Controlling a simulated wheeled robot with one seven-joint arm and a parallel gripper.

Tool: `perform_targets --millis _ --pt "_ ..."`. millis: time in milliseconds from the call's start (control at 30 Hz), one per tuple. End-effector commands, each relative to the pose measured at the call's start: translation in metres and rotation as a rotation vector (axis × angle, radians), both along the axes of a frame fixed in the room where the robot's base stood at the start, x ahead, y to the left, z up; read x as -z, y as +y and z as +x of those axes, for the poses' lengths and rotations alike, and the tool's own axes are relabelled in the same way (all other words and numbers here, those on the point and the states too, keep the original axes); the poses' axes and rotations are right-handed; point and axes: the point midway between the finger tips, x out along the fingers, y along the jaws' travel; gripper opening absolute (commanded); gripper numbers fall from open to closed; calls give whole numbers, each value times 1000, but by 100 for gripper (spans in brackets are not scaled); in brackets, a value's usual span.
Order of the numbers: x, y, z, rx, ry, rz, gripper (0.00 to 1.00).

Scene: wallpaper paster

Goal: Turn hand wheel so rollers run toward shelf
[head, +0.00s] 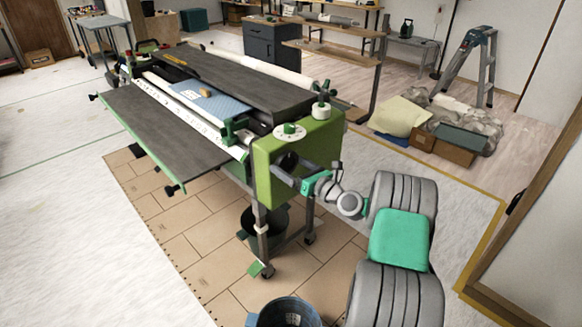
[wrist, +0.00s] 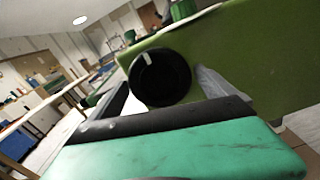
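The hand wheel is a round black knob with a white mark (wrist: 160,77) on the green end panel of the pasting machine. In the head view it is a small dark shape (head: 287,160) on the near end panel (head: 300,150), partly hidden by my gripper. My gripper (head: 284,174) reaches this panel from the right. In the wrist view my gripper (wrist: 160,88) is open, with a dark finger left of the knob and a greyish one right of it. I cannot tell whether the fingers touch the knob. The wooden shelf (head: 340,53) stands behind the machine.
A blue bucket (head: 290,312) stands on the floor in front, and a dark bin (head: 265,222) under the machine. Boxes (head: 440,150) lie at right.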

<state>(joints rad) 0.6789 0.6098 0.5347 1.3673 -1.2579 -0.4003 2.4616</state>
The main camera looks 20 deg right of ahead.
Motion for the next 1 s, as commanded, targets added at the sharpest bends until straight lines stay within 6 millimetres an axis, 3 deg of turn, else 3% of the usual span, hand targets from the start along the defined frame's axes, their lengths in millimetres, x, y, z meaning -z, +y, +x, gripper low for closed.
perform_targets --millis 600,1000 --pt "0 0 0 0 0 -1 43" --pt "1 0 0 1 -26 -67 43"
